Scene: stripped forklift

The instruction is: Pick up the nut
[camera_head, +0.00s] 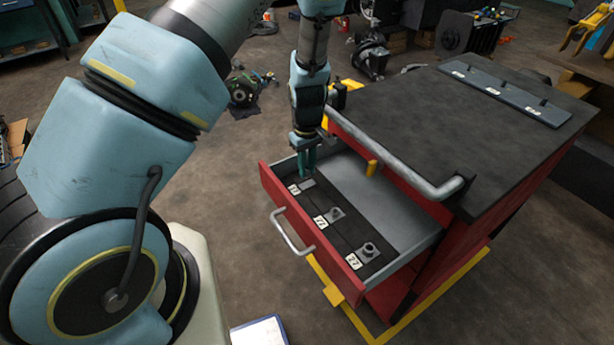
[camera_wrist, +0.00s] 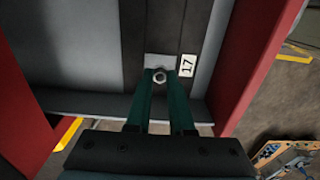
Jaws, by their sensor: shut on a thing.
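The nut (camera_wrist: 159,76) is a small metal ring seen in the wrist view between the tips of my green fingers. It is at a light square plate (camera_wrist: 160,60) beside a white label reading 17 (camera_wrist: 187,66). My gripper (camera_head: 307,175) points down into the open red drawer (camera_head: 312,252), at its far left end in the head view. It is shut on the nut, and the fingers hide the nut in the head view. I cannot tell whether the nut is clear of the plate.
Two more metal pieces, one in the middle (camera_head: 335,214) and one at the near right (camera_head: 369,250), stand on the dark strip in the drawer beside labels. A grey handrail (camera_head: 400,165) runs along the cabinet (camera_head: 480,130) above the drawer.

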